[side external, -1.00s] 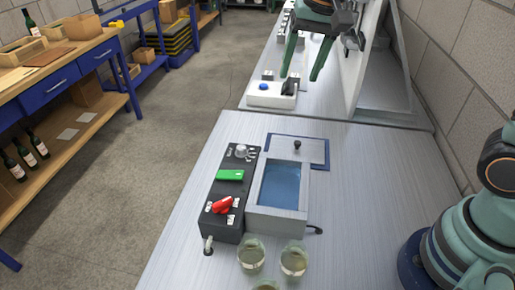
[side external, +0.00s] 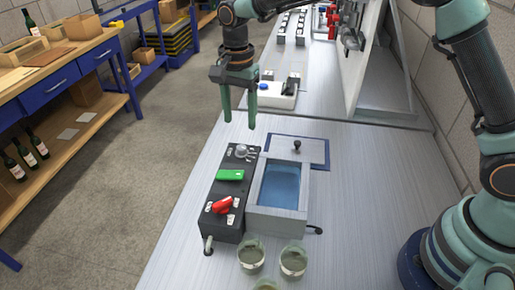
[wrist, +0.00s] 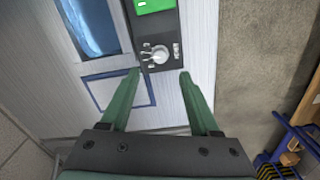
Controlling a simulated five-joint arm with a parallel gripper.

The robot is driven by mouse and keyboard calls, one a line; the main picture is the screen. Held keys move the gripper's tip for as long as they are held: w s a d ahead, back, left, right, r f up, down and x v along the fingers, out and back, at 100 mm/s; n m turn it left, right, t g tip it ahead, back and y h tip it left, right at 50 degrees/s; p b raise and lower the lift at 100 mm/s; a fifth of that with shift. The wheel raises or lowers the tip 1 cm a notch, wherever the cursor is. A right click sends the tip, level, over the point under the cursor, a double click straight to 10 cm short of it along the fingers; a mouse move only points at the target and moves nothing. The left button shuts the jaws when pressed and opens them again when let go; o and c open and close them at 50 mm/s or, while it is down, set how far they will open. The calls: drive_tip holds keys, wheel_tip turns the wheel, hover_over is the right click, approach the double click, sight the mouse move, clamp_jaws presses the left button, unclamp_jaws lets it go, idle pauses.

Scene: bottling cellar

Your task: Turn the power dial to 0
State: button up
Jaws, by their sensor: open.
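A black control box (side external: 222,222) stands on the bench, attached to or touching a metal water bath (side external: 277,224). A round silver dial (side external: 242,151) with small white marks sits at its far end; the marks are too small to read. The dial also shows in the wrist view (wrist: 160,54). A green panel (side external: 230,175) and a red knob (side external: 222,204) sit nearer the camera on the same box. My gripper (side external: 240,123) is open and empty, pointing down above the dial's end of the box. In the wrist view its fingertips (wrist: 160,72) straddle the dial's line, apart from it.
A blue-edged lid (side external: 318,152) with a black knob lies beside the bath. Several glass jars (side external: 251,255) stand at the near end. A white device (side external: 270,96) with a blue button lies behind. Bare bench lies right of the bath.

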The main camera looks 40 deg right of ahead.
sight(241, 147)
wheel_tip(241, 147, down, 8)
idle(0.4)
clamp_jaws()
